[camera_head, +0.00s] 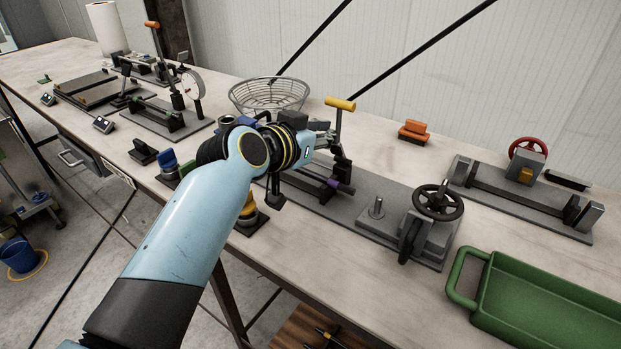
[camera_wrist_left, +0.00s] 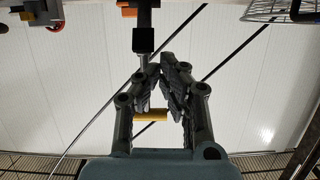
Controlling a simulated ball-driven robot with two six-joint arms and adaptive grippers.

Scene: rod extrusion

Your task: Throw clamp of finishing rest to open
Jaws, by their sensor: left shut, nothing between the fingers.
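No label shows whether this is the finishing rest's clamp. My left gripper (camera_head: 330,138) is just left of the lever, below its handle, shut and empty. I cannot tell whether it touches the lever. In the left wrist view its fingertips (camera_wrist_left: 163,65) are close together, and the yellow handle (camera_wrist_left: 150,115) shows behind the fingers. My left arm hides part of the middle fixture. My right gripper is not in view.
A black handwheel (camera_head: 438,200) stands at the fixture's right end. A wire basket (camera_head: 268,95) is behind my gripper. An orange-topped brush (camera_head: 414,132) lies behind right. A red-wheeled fixture (camera_head: 527,150) and a green tray (camera_head: 462,280) are at right. Bench around the brush is clear.

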